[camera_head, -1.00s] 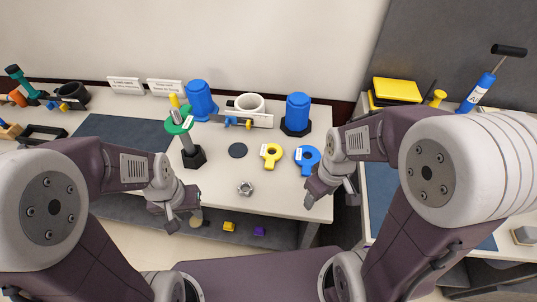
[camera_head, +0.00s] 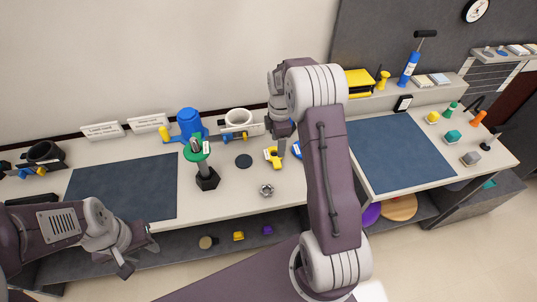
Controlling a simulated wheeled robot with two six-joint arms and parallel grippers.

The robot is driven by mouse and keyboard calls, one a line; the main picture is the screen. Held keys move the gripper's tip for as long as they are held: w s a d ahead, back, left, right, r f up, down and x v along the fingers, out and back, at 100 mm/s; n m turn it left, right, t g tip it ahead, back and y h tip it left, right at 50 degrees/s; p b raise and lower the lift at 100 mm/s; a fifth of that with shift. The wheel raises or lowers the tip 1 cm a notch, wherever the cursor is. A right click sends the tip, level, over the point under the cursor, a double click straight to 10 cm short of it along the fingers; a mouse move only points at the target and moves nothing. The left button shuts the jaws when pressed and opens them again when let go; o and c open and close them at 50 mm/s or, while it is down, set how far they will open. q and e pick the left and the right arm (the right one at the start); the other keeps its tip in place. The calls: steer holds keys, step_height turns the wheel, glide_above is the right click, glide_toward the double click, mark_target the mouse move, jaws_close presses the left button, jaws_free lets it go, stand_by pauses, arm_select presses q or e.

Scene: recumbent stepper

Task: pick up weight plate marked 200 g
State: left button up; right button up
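Three plates with small labels show, and the marks are too small to read, so I cannot tell which is the 200 g one. A yellow plate (camera_head: 273,155) with a tab lies on the table. A blue plate (camera_head: 297,149) lies to its right, mostly hidden by my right arm. A green plate (camera_head: 196,151) is around the post of a dark stand. My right gripper (camera_head: 281,145) is over the right edge of the yellow plate; its fingers are too small and partly hidden to judge contact or opening. My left gripper (camera_head: 139,257) is open and empty in front of the table's edge.
A metal nut (camera_head: 266,190) and a black disc (camera_head: 243,161) lie near the plates. A blue cylinder (camera_head: 189,122) and a white ring holder (camera_head: 238,117) stand behind. A dark mat (camera_head: 125,188) lies left. Another table with a blue mat (camera_head: 395,150) stands right.

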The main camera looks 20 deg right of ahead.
mark_target(276, 162)
step_height(276, 162, down, 3)
steer(key=shift+a+r, duration=0.1)
steer(key=shift+a+f, duration=0.2)
steer(key=shift+f, duration=0.15)
steer(key=shift+d+f, duration=0.15)
steer(key=shift+f, duration=0.35)
steer(key=f, duration=0.4)
steer(key=shift+s, duration=0.2)
steer(key=shift+s+a+f, duration=0.1)
steer(key=shift+a+f, duration=0.05)
steer(key=shift+a, duration=0.05)
steer(key=shift+w+d+f, duration=0.1)
steer(key=shift+w+f, duration=0.05)
steer(key=shift+w, duration=0.05)
steer(key=shift+w+d, duration=0.1)
steer(key=c, duration=1.3)
